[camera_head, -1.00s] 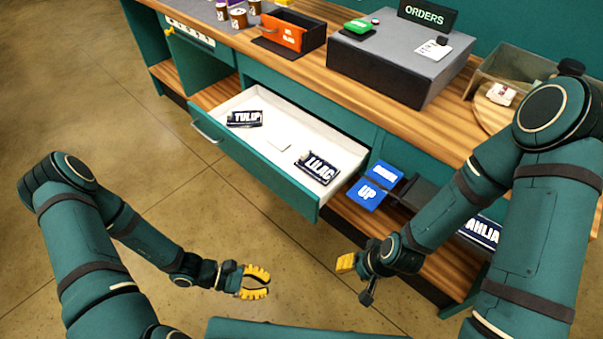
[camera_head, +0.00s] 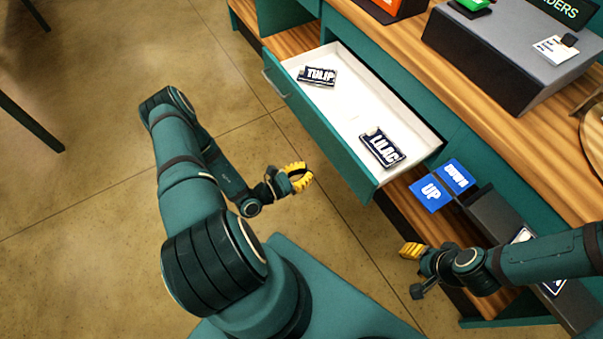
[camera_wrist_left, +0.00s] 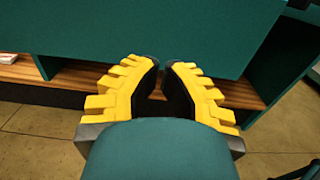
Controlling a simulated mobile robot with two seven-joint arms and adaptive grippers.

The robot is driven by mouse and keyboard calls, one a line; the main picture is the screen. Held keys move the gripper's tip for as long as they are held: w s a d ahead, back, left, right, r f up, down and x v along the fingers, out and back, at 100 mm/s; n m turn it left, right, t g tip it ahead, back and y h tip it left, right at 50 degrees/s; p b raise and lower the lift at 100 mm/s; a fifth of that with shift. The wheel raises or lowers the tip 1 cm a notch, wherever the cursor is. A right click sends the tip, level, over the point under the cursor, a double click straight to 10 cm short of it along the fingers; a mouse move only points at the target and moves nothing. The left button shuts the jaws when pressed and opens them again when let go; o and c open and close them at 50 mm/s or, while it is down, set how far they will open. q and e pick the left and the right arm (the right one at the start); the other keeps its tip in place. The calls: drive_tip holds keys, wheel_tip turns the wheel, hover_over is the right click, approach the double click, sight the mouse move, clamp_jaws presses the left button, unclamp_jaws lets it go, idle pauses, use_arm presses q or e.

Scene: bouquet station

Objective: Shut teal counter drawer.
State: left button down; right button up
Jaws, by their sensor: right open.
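The teal counter drawer (camera_head: 318,128) stands pulled out from the counter, its white inside showing. A TULIP tag (camera_head: 317,76) and a LILAC tag (camera_head: 382,147) lie in it. A metal handle (camera_head: 274,84) is on its front near the left end. My left gripper (camera_head: 302,178) is in front of the drawer, apart from its front face. Its yellow fingers curve toward each other with a small gap at the tips and nothing between them, as the left wrist view (camera_wrist_left: 161,66) shows; a teal panel fills the space beyond. My right gripper (camera_head: 414,270) is open and empty near the lower shelf.
Blue cards (camera_head: 432,193) lie on the lower wooden shelf right of the drawer.

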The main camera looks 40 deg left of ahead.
sight(336, 157)
use_arm(q)
drive_tip(key=b+x, duration=0.1)
drive_tip(key=x, duration=0.8)
drive_tip(key=shift+w+d, duration=0.1)
drive_tip(key=shift+w, duration=0.2)
use_arm(e)
drive_tip(key=shift+w+f, duration=0.2)
drive_tip(key=shift+f, duration=0.45)
